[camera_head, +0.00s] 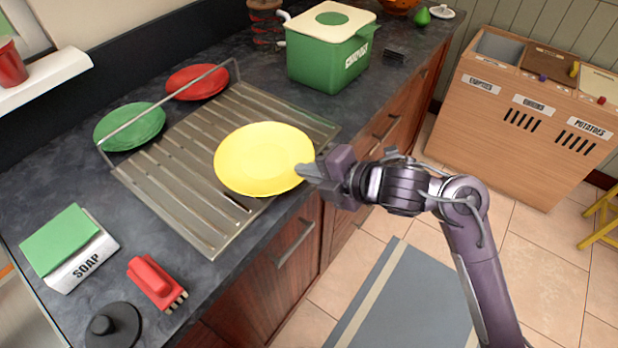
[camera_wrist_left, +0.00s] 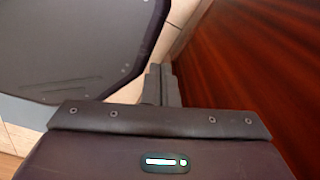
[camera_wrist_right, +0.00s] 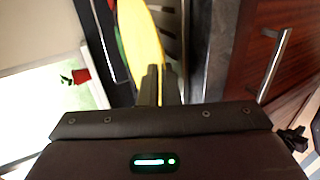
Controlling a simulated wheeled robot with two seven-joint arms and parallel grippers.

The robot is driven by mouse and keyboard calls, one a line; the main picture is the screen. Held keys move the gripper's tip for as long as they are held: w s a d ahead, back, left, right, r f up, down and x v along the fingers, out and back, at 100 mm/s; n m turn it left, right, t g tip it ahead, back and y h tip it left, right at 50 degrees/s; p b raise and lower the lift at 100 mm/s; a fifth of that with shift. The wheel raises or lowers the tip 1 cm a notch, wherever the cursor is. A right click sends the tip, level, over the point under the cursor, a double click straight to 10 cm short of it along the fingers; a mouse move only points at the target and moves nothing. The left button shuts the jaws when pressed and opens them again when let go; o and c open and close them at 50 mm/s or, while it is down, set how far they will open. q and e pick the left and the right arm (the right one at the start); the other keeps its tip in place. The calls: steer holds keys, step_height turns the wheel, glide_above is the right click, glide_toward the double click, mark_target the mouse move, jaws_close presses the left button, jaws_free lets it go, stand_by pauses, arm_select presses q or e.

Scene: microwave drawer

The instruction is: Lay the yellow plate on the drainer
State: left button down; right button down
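The yellow plate (camera_head: 262,158) is over the right part of the metal drainer (camera_head: 185,192), its face up. A dark shadow shows under its front edge; I cannot tell whether it touches the ribs. My right gripper (camera_head: 308,172) is at the plate's right rim and looks shut on it. In the right wrist view the plate (camera_wrist_right: 140,45) runs out from between the fingertips (camera_wrist_right: 160,72). My left gripper is out of the head view; in the left wrist view its fingers (camera_wrist_left: 161,70) are together with nothing visible between them.
A green plate (camera_head: 130,126) and a red plate (camera_head: 197,82) are at the drainer's back edge, by its raised wire rail. A green box (camera_head: 325,55) stands beyond. The soap box (camera_head: 70,248), red brush (camera_head: 155,282) and black lid (camera_head: 113,325) are in front. Cabinet fronts (camera_wrist_right: 250,55) lie below the counter.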

steer(key=shift+f, duration=0.9)
steer(key=c, duration=2.1)
jaws_free()
steer(key=shift+f, duration=0.15)
steer(key=o, duration=0.4)
steer(key=v, duration=1.2)
